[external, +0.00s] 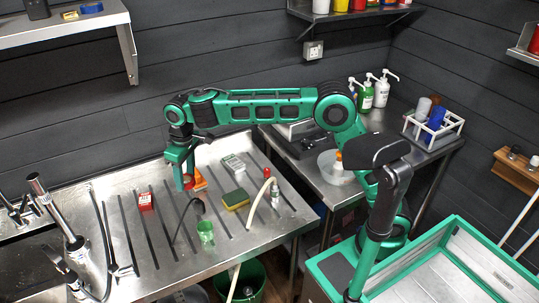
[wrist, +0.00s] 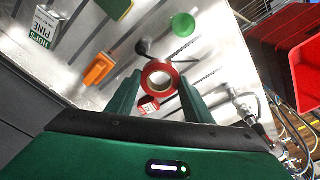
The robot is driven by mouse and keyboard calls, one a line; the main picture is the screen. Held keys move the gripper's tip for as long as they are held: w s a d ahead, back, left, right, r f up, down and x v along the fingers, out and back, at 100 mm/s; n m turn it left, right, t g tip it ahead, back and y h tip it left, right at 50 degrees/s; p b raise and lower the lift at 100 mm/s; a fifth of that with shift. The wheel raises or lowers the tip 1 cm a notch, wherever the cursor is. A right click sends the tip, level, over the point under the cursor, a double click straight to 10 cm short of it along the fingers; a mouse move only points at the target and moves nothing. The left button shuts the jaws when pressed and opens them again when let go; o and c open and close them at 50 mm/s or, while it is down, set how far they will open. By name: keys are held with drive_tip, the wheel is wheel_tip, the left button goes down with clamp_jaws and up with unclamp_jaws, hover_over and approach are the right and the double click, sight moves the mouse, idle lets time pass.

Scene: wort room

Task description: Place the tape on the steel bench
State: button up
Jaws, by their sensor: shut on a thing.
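The tape is a red roll with a pale core (wrist: 160,64), seen between the fingers in the wrist view. My gripper (wrist: 160,80) is shut on it, one finger on each side. In the external view my gripper (external: 182,180) points down over the left steel bench (external: 165,250), with a bit of the red tape (external: 188,182) showing at the fingertips. The tape looks to be just above the bench's ribbed top; I cannot tell whether it touches. A second steel bench (external: 310,172) stands behind to the right.
Near the gripper are an orange object (external: 200,182), a red box (external: 146,201), a green cup (external: 206,231), a sponge (external: 236,199), a labelled pack (external: 233,163) and a small bottle (external: 275,194). A tap (external: 55,215) rises at left. The bench's front right is fairly clear.

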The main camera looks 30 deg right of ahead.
drive_tip(key=s+a+f+n, duration=0.6)
drive_tip(key=s+f+n, duration=0.1)
drive_tip(key=s+f, duration=0.15)
hover_over(189, 220)
drive_tip(key=shift+g, duration=0.4)
drive_tip(key=f, duration=0.6)
drive_tip(key=shift+d+f, duration=0.25)
drive_tip(key=shift+f, duration=2.15)
drive_tip(key=o, duration=1.1)
drive_tip(key=shift+f, duration=0.1)
drive_tip(key=shift+o, duration=0.5)
wheel_tip(189, 220, up, 12)
drive_tip(key=d, duration=0.1)
drive_tip(key=shift+s+d, duration=0.15)
drive_tip(key=shift+d, duration=0.1)
